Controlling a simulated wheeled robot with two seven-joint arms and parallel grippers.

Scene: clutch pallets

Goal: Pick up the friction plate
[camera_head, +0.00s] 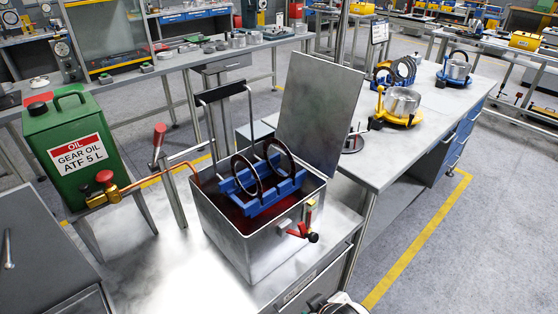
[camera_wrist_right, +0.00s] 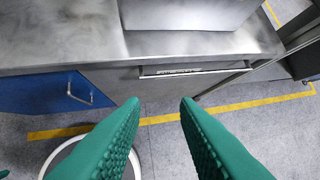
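Two dark ring-shaped friction plates, one on the left (camera_head: 236,181) and one on the right (camera_head: 293,157), stand upright in a blue rack (camera_head: 262,198). The rack sits in an open metal tank (camera_head: 245,243) holding dark red oil. More dark rings (camera_head: 404,68) stand in a blue holder on the right-hand bench. In the right wrist view my right gripper (camera_wrist_right: 159,104) has two green ribbed fingers spread apart with nothing between them. It points at the bench front and floor, away from the plates. My left gripper is not in view.
A green gear oil can (camera_head: 62,150) with a brass tap stands left of the tank. The raised lid (camera_head: 318,110) rises behind the tank, and a red-handled valve (camera_head: 306,228) juts from its front. A yellow fixture with a metal drum (camera_head: 400,103) stands on the right bench.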

